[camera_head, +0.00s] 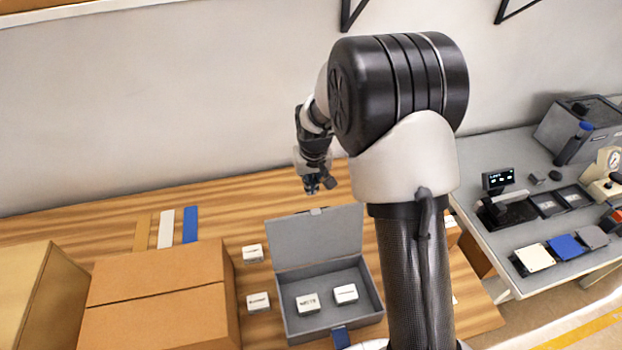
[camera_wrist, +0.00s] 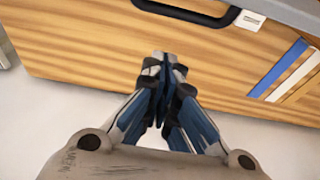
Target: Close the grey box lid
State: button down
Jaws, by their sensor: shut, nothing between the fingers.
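The grey box (camera_head: 291,322) stands on the wooden table with its lid (camera_head: 318,240) raised on the far side, leaning back, so the box is open. Two small white boxes, one at the left (camera_head: 308,304) and one at the right (camera_head: 346,294), lie inside it. My gripper (camera_head: 312,187) is beyond the lid's upper edge, near the wall, apart from the lid and empty. In the wrist view my gripper (camera_wrist: 165,62) is shut, with its fingertips over the wood. A grey edge (camera_wrist: 292,14), seemingly the lid, shows at the top with a black handle-like bar (camera_wrist: 215,23).
Cardboard boxes (camera_head: 160,280) stand left of the grey box. Two small white boxes (camera_head: 252,254) (camera_head: 258,301) lie between them. Blue (camera_head: 190,225) and white (camera_head: 166,229) strips lie farther back. A grey equipment table (camera_head: 500,240) stands right. The wall is close behind my gripper.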

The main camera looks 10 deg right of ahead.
jog(key=shift+s+f+b, duration=0.2)
jog(key=shift+s+f, duration=0.15)
jog(key=shift+f, duration=0.3)
jog(key=shift+s+f+b, duration=0.15)
jog(key=shift+s+f, duration=0.2)
jog(key=shift+f, duration=0.35)
jog(key=shift+s+f+b, duration=0.2)
jog(key=shift+s+f, duration=0.15)
jog(key=shift+f, duration=0.3)
